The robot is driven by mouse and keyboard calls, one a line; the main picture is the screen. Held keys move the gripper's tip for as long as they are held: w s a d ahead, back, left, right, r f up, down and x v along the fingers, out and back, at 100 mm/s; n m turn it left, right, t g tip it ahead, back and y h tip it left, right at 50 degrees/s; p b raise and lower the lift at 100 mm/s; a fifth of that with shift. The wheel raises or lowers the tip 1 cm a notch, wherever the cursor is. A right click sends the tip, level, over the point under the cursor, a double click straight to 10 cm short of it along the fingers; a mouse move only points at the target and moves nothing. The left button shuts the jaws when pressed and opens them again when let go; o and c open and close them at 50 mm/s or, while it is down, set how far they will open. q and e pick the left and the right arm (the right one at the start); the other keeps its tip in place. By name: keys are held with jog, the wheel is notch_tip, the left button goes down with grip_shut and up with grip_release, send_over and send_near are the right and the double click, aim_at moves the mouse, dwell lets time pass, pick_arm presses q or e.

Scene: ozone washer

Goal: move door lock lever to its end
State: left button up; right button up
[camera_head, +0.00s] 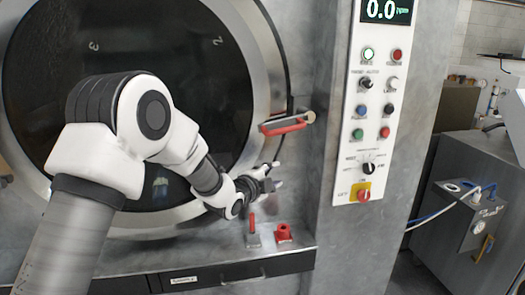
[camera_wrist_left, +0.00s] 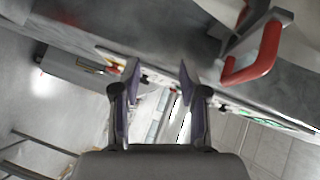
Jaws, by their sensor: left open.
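The lever with a red grip (camera_head: 284,126) is on the right edge of the big round door, lying nearly level on its metal bracket. It also shows at the upper right of the left wrist view (camera_wrist_left: 258,58), beside the fingers and apart from them. My left gripper (camera_head: 277,174) is open and empty, below the lever in the head view. The gap between its fingertips (camera_wrist_left: 158,70) holds nothing in the left wrist view. My right gripper is not in view.
The round dark door (camera_head: 215,75) fills the left side. A small red lever (camera_head: 252,226) and a red knob (camera_head: 283,233) stand on the ledge below my gripper. A control panel (camera_head: 376,110) with buttons is to the right. A grey cabinet (camera_head: 475,165) stands farther right.

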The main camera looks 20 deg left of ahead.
pick_arm(q)
jog(key=t, duration=0.2)
send_near(283, 130)
jog(key=w, duration=0.3)
jog(key=w+d+p, duration=0.1)
jog(key=shift+w+d, duration=0.2)
jog(key=shift+w, duration=0.1)
jog(key=w+p, duration=0.2)
jog(key=w, duration=0.2)
jog(key=shift+w+d, duration=0.15)
jog(key=shift+w, duration=0.2)
jog(key=shift+w+p, duration=0.35)
jog(key=shift+p, duration=0.1)
jog(key=shift+w, duration=0.3)
jog(key=shift+w+d+f, duration=0.25)
jog(key=shift+w, duration=0.05)
grip_shut()
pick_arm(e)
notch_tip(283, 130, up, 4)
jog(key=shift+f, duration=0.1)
